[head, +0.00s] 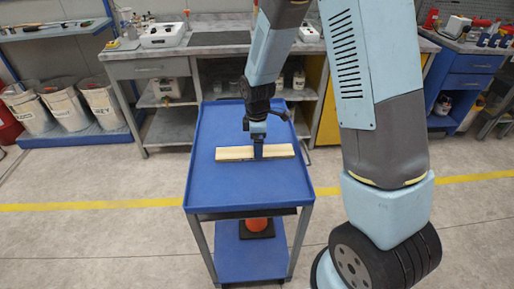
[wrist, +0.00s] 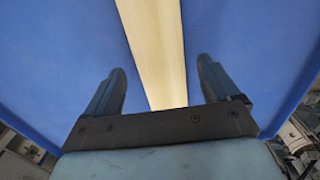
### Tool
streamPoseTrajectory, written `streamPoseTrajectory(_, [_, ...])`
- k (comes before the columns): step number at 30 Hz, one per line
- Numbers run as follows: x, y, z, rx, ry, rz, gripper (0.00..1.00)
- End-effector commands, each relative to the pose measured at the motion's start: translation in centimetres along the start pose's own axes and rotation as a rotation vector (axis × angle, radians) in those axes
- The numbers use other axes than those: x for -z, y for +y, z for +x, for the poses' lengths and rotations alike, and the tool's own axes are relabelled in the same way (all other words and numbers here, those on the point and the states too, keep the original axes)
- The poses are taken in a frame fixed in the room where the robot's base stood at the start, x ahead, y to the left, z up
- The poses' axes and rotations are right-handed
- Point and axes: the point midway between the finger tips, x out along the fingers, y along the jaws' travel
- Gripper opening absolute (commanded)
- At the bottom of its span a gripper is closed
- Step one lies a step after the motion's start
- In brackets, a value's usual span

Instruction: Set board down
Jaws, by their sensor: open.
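The board (head: 232,153) is a pale wooden strip on the top tray of the blue cart (head: 212,186), lying crosswise in the head view. In the wrist view the board (wrist: 155,45) runs from the top edge down to between my fingers. My gripper (head: 258,155) is over the middle of the board, pointing down. In the wrist view my gripper (wrist: 161,85) is open, with one finger on each side of the board and a blue gap showing on both sides. Part of the board is hidden behind my gripper in the head view.
Behind the cart is a grey workbench (head: 150,69) with a white box (head: 163,35) on top. Buckets (head: 62,103) stand at the left. The tray in front of the board is clear.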

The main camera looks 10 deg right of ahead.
Motion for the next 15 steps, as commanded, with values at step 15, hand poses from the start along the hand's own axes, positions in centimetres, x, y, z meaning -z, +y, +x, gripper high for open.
streamPoseTrajectory(15, [0.0,0.1,-8.6,-0.002,0.001,0.002,0.89])
